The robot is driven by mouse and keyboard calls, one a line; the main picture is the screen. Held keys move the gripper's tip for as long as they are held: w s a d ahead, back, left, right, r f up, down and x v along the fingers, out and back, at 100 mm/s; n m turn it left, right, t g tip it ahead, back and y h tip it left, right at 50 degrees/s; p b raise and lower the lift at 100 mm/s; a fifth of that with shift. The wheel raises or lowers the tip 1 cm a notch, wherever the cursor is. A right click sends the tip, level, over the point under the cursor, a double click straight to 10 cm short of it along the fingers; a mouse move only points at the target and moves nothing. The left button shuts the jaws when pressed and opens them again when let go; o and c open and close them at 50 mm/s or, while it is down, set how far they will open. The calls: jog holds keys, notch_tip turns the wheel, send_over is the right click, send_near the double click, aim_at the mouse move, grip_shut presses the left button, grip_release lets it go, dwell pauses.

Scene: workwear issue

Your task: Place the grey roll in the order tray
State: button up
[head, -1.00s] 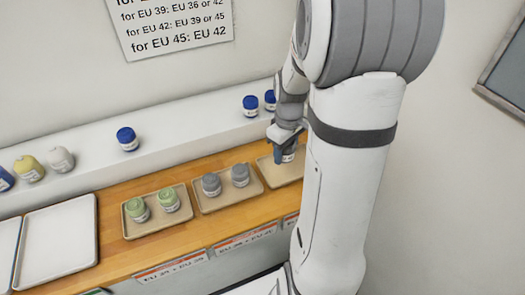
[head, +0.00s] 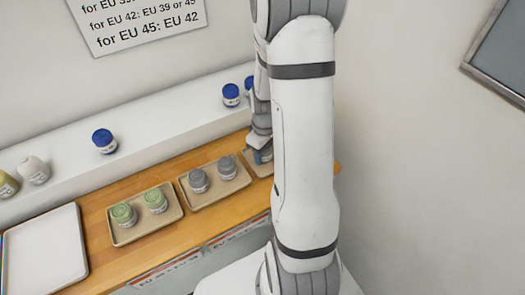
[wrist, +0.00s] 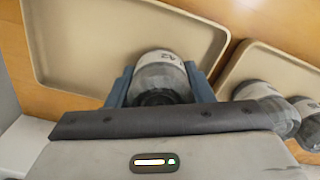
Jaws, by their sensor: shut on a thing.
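My gripper (wrist: 158,90) is shut on a grey roll (wrist: 160,72) with a white label reading 42, seen in the wrist view between its blue fingers. It holds this roll at the front part of a tan tray (wrist: 75,50) with nothing else visible in it; whether the roll touches the tray I cannot tell. In the head view my gripper (head: 262,156) is at this right-hand tan tray, mostly hidden by my arm. A large empty white tray (head: 45,250) lies at the far left. No readable mark shows which one is the order tray.
A middle tan tray (head: 215,197) holds two grey rolls (head: 198,180); a left one (head: 145,232) holds two green rolls (head: 123,213). Blue rolls (head: 104,140) and pale ones (head: 34,169) stand on the white ledge (head: 70,156) behind. A wall sign hangs above.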

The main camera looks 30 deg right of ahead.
jog(key=shift+s, duration=0.1)
jog(key=shift+f, duration=0.15)
jog(key=o, duration=1)
notch_tip(320, 180, up, 12)
jog(key=shift+f, duration=0.1)
jog(key=shift+a+r, duration=0.15)
jog(key=shift+r, duration=0.2)
jog(key=s+a+r+m+t, duration=0.3)
jog(key=s+a+r+m, duration=0.2)
jog(key=s+a+r, duration=0.5)
jog(key=shift+s+a, duration=1.1)
jog(key=shift+s, duration=0.15)
